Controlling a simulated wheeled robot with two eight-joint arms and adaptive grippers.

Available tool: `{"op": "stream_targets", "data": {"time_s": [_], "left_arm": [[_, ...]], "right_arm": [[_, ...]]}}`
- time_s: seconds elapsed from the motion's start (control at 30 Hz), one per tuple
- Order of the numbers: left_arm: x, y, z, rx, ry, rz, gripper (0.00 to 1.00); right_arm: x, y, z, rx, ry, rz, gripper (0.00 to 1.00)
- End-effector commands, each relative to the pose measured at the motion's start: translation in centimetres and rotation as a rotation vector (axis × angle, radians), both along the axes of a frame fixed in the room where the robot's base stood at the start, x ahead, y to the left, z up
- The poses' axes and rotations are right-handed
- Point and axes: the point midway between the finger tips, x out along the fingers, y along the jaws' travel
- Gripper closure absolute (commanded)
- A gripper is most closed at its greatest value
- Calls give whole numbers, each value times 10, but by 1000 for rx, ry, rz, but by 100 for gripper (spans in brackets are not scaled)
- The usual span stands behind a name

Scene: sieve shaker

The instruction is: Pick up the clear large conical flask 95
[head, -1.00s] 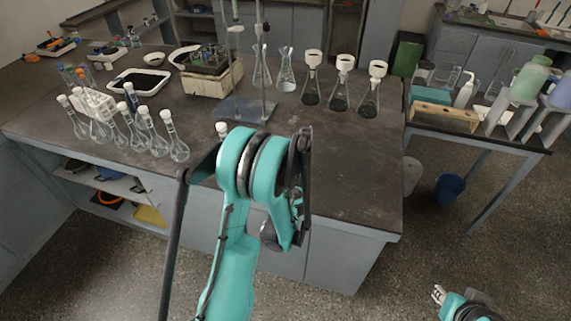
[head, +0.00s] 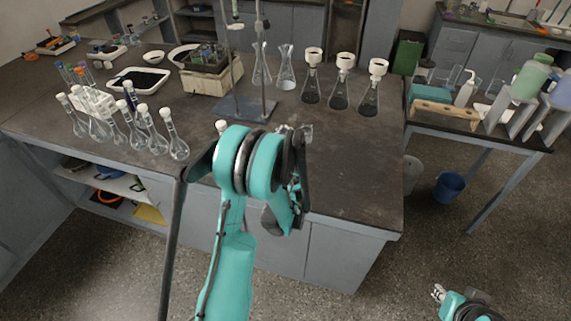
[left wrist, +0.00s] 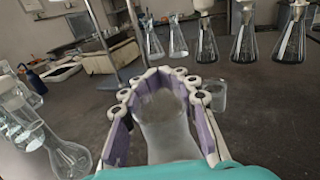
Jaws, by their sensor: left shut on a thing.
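The clear large conical flask (left wrist: 165,130) stands between the purple-padded fingers of my left gripper (left wrist: 163,85) in the left wrist view. The gripper is shut on it, with the pads along both sides of the glass. In the head view my left arm hides most of the gripper and flask; only pale parts show past the arm over the bench's front. My right gripper (head: 438,293) is at the lower right of the head view, over the floor and away from the bench. It is too small to tell whether it is open.
A small clear beaker (left wrist: 215,95) stands close to the right finger. Several volumetric flasks (head: 158,143) stand at the left of the bench (head: 340,185). Flasks with white funnels (head: 343,62) and a metal stand (head: 245,107) are behind. The bench's right front is clear.

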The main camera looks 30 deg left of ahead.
Motion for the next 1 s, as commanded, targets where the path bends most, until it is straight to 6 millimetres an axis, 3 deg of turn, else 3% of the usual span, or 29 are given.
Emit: {"op": "stream_targets", "data": {"time_s": [0.47,0.83,1.0], "left_arm": [[0,0,9,0,0,0,100],[0,-1,45,0,0,0,100],[1,-23,56,0,0,-3,100]], "right_arm": [[0,0,5,0,0,0,74],[0,0,22,0,0,0,74],[0,0,27,0,0,0,74]]}}
